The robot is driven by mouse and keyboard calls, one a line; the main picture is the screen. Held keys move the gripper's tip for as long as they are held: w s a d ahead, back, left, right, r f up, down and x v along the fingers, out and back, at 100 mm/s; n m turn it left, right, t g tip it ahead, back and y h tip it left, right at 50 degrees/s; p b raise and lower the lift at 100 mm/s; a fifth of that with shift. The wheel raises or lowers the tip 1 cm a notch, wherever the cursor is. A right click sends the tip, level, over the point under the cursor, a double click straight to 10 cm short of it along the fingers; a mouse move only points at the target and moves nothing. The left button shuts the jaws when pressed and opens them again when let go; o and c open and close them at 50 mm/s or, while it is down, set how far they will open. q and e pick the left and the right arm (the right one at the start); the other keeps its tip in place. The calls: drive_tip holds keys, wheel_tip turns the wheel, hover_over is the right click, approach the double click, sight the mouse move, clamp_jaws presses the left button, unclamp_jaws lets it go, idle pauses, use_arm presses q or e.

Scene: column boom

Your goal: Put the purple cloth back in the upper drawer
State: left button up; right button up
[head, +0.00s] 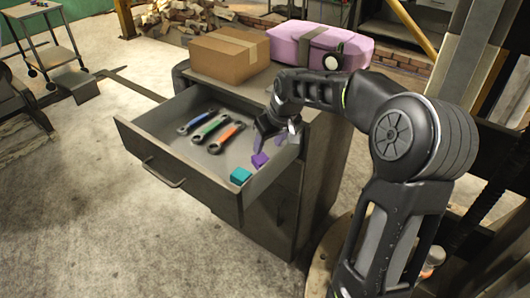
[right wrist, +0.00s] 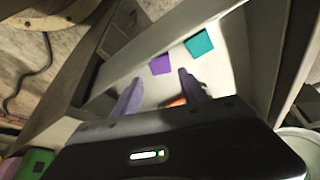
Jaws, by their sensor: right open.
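The purple cloth (head: 260,160) is a small folded square inside the open upper drawer (head: 190,180), near its right end. It also shows in the right wrist view (right wrist: 161,64), just beyond the fingertips. My right gripper (head: 270,152) reaches down over the right part of the drawer, close to the cloth. Its fingers are apart with nothing between them, as the right wrist view shows (right wrist: 160,84). Whether a finger touches the cloth I cannot tell. My left gripper is not in view.
A teal folded square (head: 241,175) lies beside the purple cloth in the drawer. Blue (head: 196,122), green (head: 210,129) and orange (head: 222,138) wrenches lie further left in it. A cardboard box (head: 228,58) and a pink case (head: 318,43) stand on the cabinet top. Floor in front is clear.

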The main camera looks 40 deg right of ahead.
drive_tip(key=v, duration=0.3)
idle(0.7)
